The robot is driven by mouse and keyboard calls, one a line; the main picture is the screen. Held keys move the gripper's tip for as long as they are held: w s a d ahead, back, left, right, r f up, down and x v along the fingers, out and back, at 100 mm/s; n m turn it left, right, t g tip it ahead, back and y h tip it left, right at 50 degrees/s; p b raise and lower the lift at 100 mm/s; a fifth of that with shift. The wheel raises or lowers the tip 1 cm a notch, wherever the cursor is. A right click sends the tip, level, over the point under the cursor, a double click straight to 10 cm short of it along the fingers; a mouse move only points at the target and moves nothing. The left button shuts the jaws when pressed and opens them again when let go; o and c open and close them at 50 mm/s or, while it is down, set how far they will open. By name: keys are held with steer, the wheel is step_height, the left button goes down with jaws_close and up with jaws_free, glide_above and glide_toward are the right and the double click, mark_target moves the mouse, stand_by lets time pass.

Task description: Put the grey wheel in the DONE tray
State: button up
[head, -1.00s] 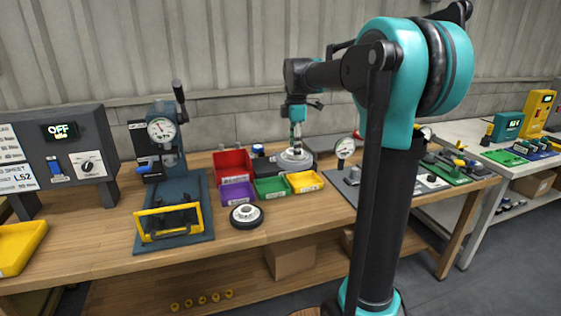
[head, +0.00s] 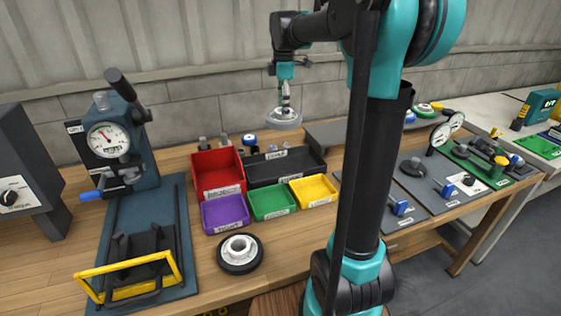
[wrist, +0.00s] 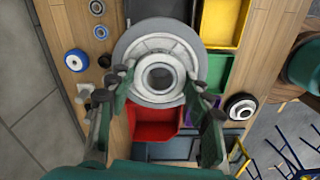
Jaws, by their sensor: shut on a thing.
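The grey wheel (head: 284,122) is a flat disc with a raised ringed hub. My gripper (head: 286,103) is shut on it and holds it level in the air above the back of the bench. In the wrist view the wheel (wrist: 133,48) lies between the fingers of my gripper (wrist: 158,78). A long black tray (head: 315,163) stands on the bench below and in front of the wheel; in the wrist view the wheel hides part of it. The tray labels are too small to read, so I cannot tell for sure which is DONE.
Red (head: 216,164), purple (head: 226,223), green (head: 271,212) and yellow (head: 313,197) bins sit around the black tray. A black-tyred wheel (head: 240,253) lies in front. A gauge press (head: 115,150) stands at left, and grey plates with dial gauges (head: 439,134) at right.

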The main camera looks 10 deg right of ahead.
steer(key=f, duration=2)
steer(key=shift+w, duration=0.2)
steer(key=o, duration=1.5)
step_height(320, 180, up, 12)
steer(key=shift+r, duration=0.1)
